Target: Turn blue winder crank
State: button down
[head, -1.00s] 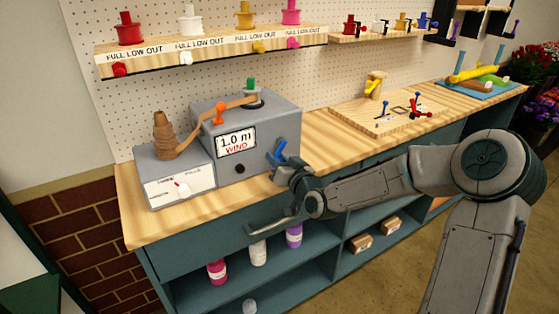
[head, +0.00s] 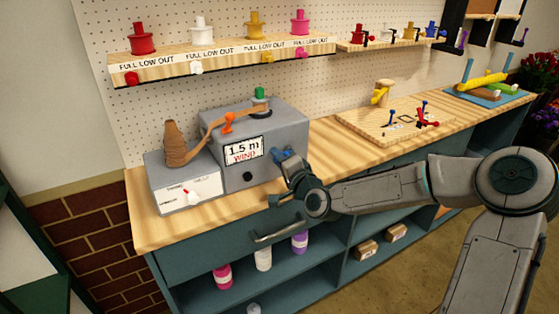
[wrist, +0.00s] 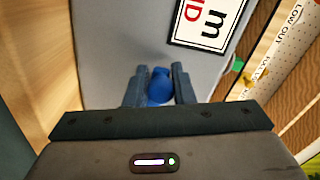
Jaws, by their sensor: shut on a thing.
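The grey winder box (head: 270,138) stands on the wooden bench top, with a display (head: 243,151) reading "1.5 m WIND". The blue winder crank (head: 281,155) is on the box's right side, partly hidden by my gripper in the head view. In the wrist view the blue crank knob (wrist: 160,85) sits between my two fingers. My gripper (wrist: 159,88) is shut on it, close to the box's face. A brown ribbon (head: 208,133) runs from a brown cone-shaped spool (head: 181,145) past an orange part (head: 228,122) to the top of the box, near a green knob (head: 259,93).
A wooden board with small levers (head: 405,120) lies to the right on the bench. A drawer handle (head: 277,232) projects below my gripper. Bottles (head: 263,258) stand on the lower shelf.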

jog(key=shift+w+d+r+m+p, duration=0.15)
jog(key=shift+r+m, duration=0.4)
jog(key=shift+m, duration=0.6)
jog(key=shift+w+d+r+m+p, duration=0.1)
jog(key=shift+r+m+p, duration=0.15)
jog(key=shift+r+m, duration=0.6)
jog(key=shift+f+m, duration=0.3)
jog(key=shift+m, duration=0.1)
jog(key=c, duration=1.3)
grip_release()
jog(key=shift+o, duration=0.2)
jog(key=shift+f, duration=0.1)
jog(key=shift+s, duration=0.1)
jog(key=v, duration=1.3)
jog(key=shift+s+d, duration=0.3)
